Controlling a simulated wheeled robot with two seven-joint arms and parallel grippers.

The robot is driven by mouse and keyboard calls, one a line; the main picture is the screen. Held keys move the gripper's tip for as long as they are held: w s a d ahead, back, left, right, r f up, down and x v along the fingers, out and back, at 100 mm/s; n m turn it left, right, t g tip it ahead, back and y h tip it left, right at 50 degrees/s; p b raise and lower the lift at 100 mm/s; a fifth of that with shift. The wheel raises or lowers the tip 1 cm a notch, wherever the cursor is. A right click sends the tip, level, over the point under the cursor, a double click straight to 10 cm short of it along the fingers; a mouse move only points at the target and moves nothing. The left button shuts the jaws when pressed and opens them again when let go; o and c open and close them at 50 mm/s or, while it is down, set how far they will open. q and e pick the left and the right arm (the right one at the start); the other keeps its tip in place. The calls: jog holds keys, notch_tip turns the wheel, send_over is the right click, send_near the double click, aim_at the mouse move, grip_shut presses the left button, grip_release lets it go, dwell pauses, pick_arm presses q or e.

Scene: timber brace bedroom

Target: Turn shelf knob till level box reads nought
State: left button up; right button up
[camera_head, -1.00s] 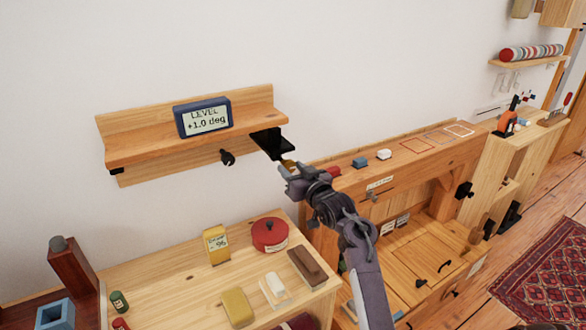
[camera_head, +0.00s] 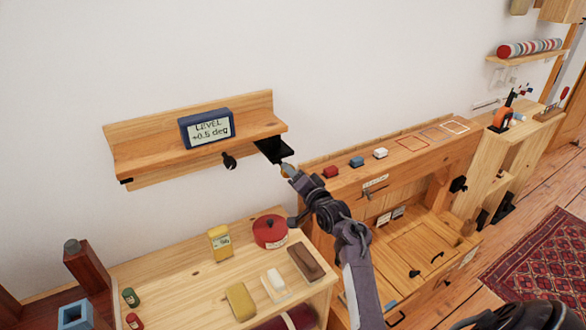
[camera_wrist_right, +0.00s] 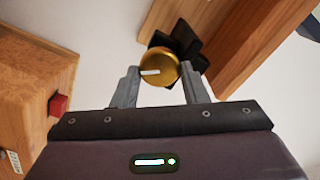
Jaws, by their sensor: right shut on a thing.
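The level box (camera_head: 207,128) is a dark blue case on the wooden wall shelf (camera_head: 150,150). Its display reads "LEVEL +0.5 deg". The shelf knob (camera_wrist_right: 160,68) is round and brass-coloured with a white mark, in front of a black bracket (camera_head: 272,149) under the shelf's right end. My right gripper (camera_head: 288,171) reaches up to it from below. In the right wrist view, its two fingers (camera_wrist_right: 160,88) are shut on the knob, one on each side. In the head view the gripper mostly hides the knob. My left gripper is not in view.
A black hook (camera_head: 230,161) hangs under the shelf. Below is a table (camera_head: 180,268) with a red round tin (camera_head: 270,231), a yellow box (camera_head: 219,242) and other items. A wooden bench (camera_head: 340,185) with small coloured blocks stands right of my gripper.

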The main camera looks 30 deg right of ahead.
jog(key=shift+m+p, duration=1.75)
jog(key=shift+m, duration=1.45)
jog(key=o, duration=1)
jog(key=shift+f, duration=0.1)
jog(key=shift+c, duration=0.2)
jog(key=s+b, duration=0.2)
jog(key=s, duration=0.5)
jog(key=shift+s, duration=0.4)
jog(key=shift+a, duration=0.1)
